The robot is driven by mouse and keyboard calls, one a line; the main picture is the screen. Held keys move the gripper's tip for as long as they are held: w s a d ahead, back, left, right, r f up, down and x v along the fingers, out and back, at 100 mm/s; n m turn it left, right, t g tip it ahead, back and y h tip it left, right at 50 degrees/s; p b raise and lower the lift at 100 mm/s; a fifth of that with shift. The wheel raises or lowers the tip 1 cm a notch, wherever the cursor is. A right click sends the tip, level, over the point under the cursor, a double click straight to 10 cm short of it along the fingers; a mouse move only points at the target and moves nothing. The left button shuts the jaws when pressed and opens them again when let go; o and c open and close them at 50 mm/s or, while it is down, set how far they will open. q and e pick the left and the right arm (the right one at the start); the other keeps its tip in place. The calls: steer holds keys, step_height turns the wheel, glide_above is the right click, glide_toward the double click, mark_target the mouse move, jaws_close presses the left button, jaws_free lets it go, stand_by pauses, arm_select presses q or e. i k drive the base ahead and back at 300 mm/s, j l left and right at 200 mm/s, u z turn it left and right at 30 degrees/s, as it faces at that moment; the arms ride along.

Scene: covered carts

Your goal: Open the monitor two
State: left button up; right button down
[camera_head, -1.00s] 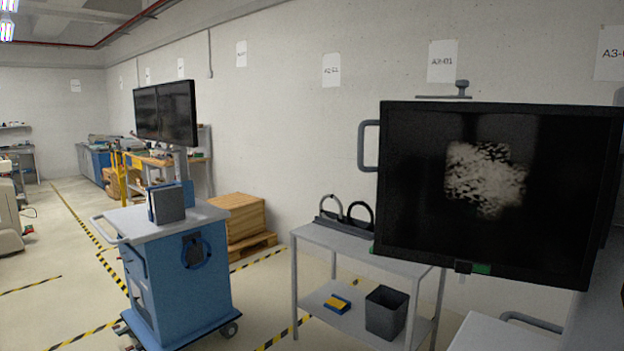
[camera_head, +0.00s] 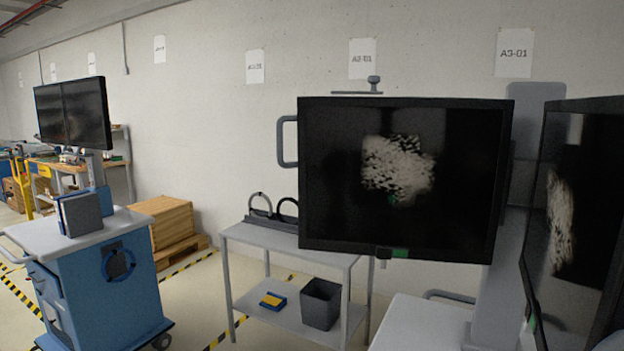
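A large black monitor (camera_head: 340,210) with a grey side handle (camera_head: 286,141) hangs in the middle right of the head view. A small green mark sits at its lower edge. A second black monitor (camera_head: 590,150) stands at the right edge, seen at a steep angle and cut off by the frame. Both screens show a whitish mottled patch and are otherwise dark. A third, double-screen monitor (camera_head: 72,112) stands on the blue cart at the left. I cannot tell which is monitor two. Neither of my grippers shows.
The blue cart (camera_head: 110,290) with a white top stands at the left. A grey shelf cart (camera_head: 240,232) holds a dark bin (camera_head: 320,304) and a yellow-blue item (camera_head: 272,301) below. A wooden crate (camera_head: 160,219) stands behind. Floor shows between the carts.

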mark_target(571, 260)
steer(key=z, duration=1.25)
